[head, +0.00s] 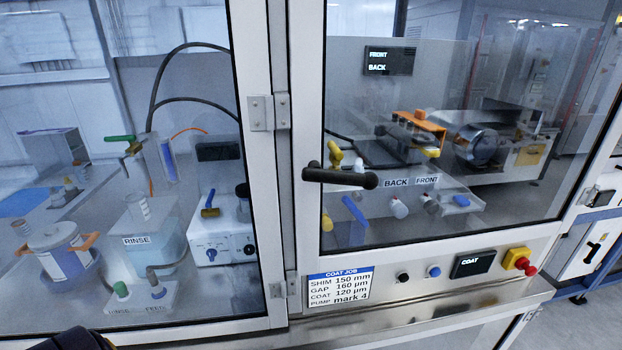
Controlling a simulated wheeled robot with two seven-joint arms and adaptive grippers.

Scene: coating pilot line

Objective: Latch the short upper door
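The short upper door (308,95) is the glazed, white-framed door on the right in the head view, above a control strip. Its bottom edge sits higher than that of the glazed door on the left. A black lever handle (340,178) is on its left stile and lies nearly level, pointing right. The door looks closed or nearly so; I cannot tell whether it is latched. Neither gripper shows. A dark rounded piece at the bottom left corner seems to be part of my own arm.
The taller left glazed door (255,200) has hinges (268,112) by the central post. Below the short door are a job card (337,286), buttons, a COAT display (472,263) and a red emergency stop (525,266). A steel ledge (430,312) juts out below them.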

